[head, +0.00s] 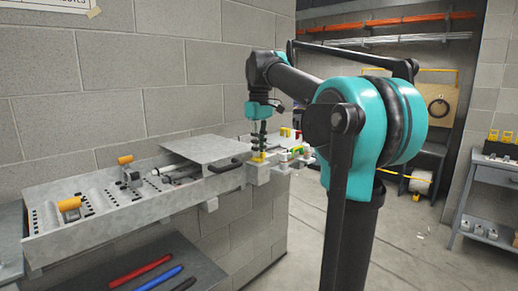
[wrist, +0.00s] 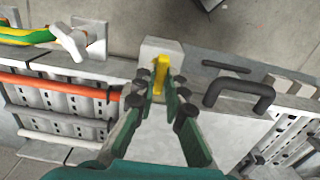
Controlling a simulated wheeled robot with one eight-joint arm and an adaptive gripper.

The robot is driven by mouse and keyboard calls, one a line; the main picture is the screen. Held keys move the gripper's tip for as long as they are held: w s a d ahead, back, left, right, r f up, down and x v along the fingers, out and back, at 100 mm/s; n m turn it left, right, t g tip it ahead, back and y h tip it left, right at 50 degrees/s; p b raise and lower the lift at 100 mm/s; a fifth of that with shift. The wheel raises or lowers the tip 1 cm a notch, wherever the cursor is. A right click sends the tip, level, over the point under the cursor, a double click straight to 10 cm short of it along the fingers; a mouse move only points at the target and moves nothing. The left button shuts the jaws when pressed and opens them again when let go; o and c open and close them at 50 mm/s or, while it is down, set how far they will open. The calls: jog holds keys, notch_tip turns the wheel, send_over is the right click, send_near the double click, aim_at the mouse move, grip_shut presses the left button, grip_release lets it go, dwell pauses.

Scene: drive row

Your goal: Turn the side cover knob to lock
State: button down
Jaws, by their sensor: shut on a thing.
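The side cover knob (wrist: 160,72) is a small yellow piece on a light grey block (wrist: 150,47) at the edge of the metal tray. My gripper (wrist: 162,92) is shut on the yellow knob in the wrist view, with its dark fingertips on both sides of it. In the head view my gripper (head: 258,150) points straight down onto the yellow knob (head: 258,157) on the grey block (head: 257,174). The fingertips partly hide the knob, and I cannot tell its exact turn angle.
Orange-handled parts (head: 70,204) stand farther left on the tray. Orange cable (wrist: 75,88) and a grey lever (wrist: 72,40) lie close by in the wrist view.

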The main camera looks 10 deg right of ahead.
jog(key=c, duration=1.6)
grip_release()
notch_tip(320, 180, up, 12)
